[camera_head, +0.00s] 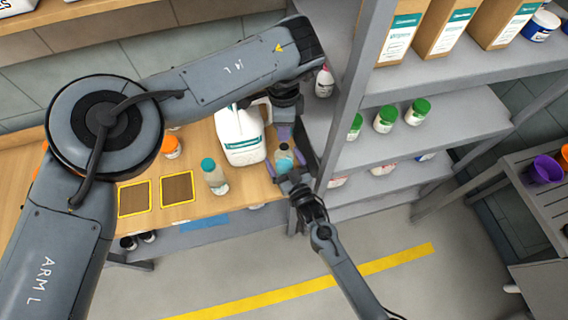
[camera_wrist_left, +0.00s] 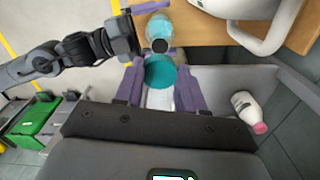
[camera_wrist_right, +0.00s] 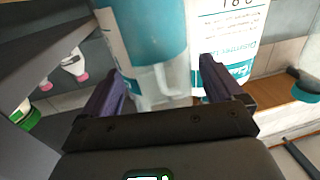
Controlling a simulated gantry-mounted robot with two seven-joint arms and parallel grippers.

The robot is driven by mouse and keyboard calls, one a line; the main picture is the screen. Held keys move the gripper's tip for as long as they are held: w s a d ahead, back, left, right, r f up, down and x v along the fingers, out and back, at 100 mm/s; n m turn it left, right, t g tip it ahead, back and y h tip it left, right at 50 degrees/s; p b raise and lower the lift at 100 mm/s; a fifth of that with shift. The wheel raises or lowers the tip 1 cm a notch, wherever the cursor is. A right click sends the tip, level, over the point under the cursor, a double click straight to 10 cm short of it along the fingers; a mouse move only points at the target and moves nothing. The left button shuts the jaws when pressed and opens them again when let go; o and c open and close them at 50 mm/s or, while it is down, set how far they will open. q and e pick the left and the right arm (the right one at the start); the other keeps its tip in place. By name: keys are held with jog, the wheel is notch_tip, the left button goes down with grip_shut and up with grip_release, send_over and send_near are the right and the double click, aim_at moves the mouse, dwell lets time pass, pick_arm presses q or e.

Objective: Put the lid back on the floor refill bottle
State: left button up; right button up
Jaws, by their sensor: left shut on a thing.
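The teal lid (camera_wrist_left: 160,71) is between the fingers of my left gripper (camera_wrist_left: 161,84), which is shut on it. The refill bottle (camera_head: 283,161) is clear with a teal band; its open mouth (camera_wrist_left: 160,46) shows just beyond the lid in the left wrist view. I cannot tell whether lid and bottle touch. In the right wrist view the bottle (camera_wrist_right: 152,45) stands between the fingers of my right gripper (camera_wrist_right: 165,72), which are spread on either side with a gap at the right. The lid is mostly hidden in the head view under my left gripper (camera_head: 284,133).
A large white jug (camera_head: 240,137) stands close behind the bottle. Another teal-capped bottle (camera_head: 213,178) stands left on the wooden table (camera_head: 248,190), near two framed dark pads (camera_head: 177,187). A grey shelf unit (camera_head: 345,110) with bottles rises close on the right.

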jog(key=c, duration=1.5)
pick_arm(q)
send_over(283, 147)
jog(key=shift+f, duration=2.45)
jog(key=shift+f, duration=0.9)
jog(key=shift+f, duration=0.55)
